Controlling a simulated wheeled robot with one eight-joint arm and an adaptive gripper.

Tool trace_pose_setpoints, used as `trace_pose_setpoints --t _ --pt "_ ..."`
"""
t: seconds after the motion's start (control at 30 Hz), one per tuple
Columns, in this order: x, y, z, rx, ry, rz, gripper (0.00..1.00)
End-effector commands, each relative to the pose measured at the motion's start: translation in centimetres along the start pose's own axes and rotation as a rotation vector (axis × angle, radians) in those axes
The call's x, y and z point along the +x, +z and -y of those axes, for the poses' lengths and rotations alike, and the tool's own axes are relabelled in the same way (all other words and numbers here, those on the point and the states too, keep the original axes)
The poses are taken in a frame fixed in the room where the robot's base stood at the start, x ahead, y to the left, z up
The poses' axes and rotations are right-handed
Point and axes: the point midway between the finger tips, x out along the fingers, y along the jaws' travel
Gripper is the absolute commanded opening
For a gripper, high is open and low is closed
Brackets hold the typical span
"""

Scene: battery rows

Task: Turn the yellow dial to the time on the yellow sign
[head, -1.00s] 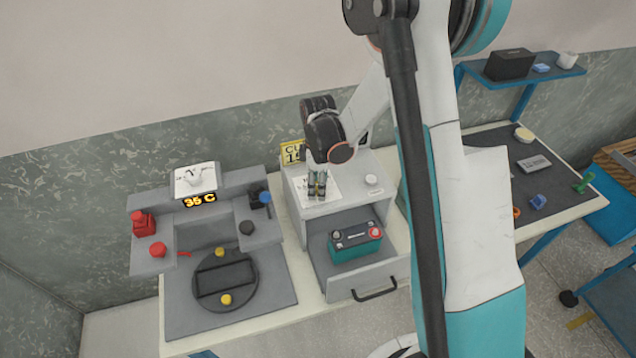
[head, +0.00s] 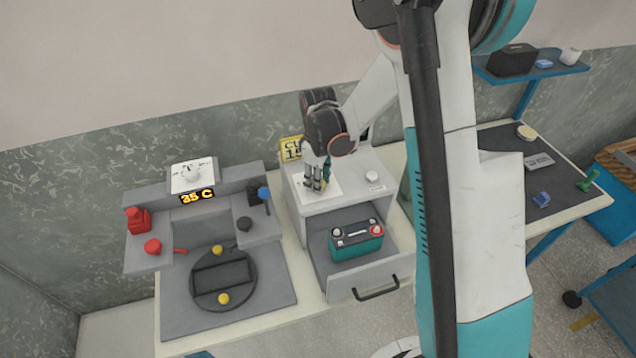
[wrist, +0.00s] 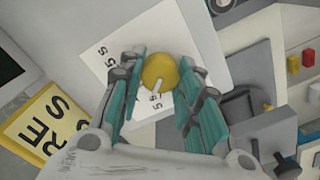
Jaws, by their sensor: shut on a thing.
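The yellow dial (wrist: 158,70) shows in the wrist view, a round knob with a pale pointer mark towards the bottom of the picture. It sits on a white card (wrist: 130,50) printed with small numbers, partly covered by the fingers. My gripper (head: 316,186) points down at the card on top of the grey cabinet, and its teal fingers are shut on the dial from both sides. In the head view the gripper hides the dial.
The grey cabinet's open drawer (head: 345,275) holds a teal battery (head: 356,240). Left is a grey station with a display (head: 197,196) reading 35 C, a red button (head: 152,247) and a round black fixture (head: 222,278). A white button (head: 373,177) sits right of the card.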

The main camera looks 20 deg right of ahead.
Motion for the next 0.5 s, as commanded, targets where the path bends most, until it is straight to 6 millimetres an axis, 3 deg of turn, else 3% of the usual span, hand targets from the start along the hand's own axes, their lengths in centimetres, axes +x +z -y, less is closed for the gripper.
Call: trace_pose_setpoints --t 0.5 --pt "0.2 0.0 -0.01 0.491 0.0 0.0 0.08"
